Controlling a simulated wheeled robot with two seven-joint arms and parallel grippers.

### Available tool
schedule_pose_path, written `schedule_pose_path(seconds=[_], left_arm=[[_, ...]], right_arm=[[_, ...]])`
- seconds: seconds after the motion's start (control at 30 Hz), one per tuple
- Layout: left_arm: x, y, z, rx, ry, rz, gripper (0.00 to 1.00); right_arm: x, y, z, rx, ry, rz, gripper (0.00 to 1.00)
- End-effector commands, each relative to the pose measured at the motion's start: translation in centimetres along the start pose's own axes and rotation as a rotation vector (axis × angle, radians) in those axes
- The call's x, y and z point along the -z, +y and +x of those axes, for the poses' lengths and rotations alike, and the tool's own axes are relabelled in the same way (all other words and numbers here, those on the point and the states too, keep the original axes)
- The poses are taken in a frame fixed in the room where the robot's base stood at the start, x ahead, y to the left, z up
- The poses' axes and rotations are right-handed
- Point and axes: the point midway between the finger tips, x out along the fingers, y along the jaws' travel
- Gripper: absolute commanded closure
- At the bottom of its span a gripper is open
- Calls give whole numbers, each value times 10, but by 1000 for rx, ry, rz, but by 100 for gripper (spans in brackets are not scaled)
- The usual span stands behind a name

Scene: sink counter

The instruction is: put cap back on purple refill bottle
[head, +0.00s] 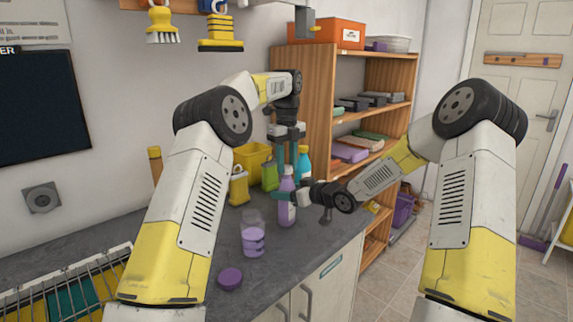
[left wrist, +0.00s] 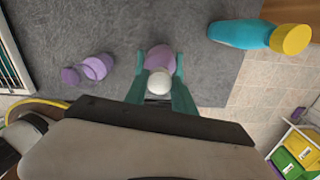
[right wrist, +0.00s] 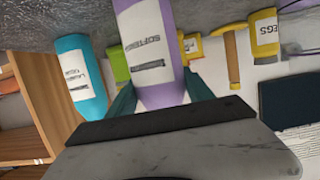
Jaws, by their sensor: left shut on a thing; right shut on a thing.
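The purple refill bottle (head: 287,215) stands upright on the counter; its label shows in the right wrist view (right wrist: 152,52). My right gripper (head: 288,197) is shut on the bottle's body from the side. My left gripper (head: 288,170) points down over the bottle's top. In the left wrist view, its teal fingers are shut around a white cap (left wrist: 159,82), with the purple bottle (left wrist: 160,61) directly beneath. The cap is at the bottle's mouth; I cannot tell whether it is seated. The fingers hide the neck.
A clear container with purple liquid (head: 252,240) and a purple lid (head: 230,279) are on the counter in front. A blue bottle (head: 304,165), green bottle (head: 270,177) and yellow bin (head: 251,156) stand behind. A dish rack (head: 65,290) is at left, wooden shelves (head: 305,85) at right.

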Motion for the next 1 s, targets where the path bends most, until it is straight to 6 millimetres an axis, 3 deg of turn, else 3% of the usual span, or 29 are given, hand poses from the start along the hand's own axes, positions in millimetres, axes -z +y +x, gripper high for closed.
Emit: schedule_pose_path(seconds=[0.2, 0.4, 0.77, 0.8, 0.9, 1.0], left_arm=[[0, -1, 0, 2, 0, 503, 100], [0, -1, 0, 1, -1, 808, 100], [0, -1, 0, 0, -3, 870, 100], [0, -1, 0, 0, -3, 870, 67], [0, -1, 0, 0, -2, 869, 47], [0, -1, 0, 0, -2, 869, 47]], right_arm=[[0, 0, 0, 1, 1, -1, 100], [0, 0, 0, 1, 1, -1, 100], [0, -1, 0, 1, 1, -1, 100], [0, -1, 0, 1, 1, -1, 100], [0, -1, 0, 1, 1, -1, 100], [0, 0, 0, 1, 1, -1, 100]])
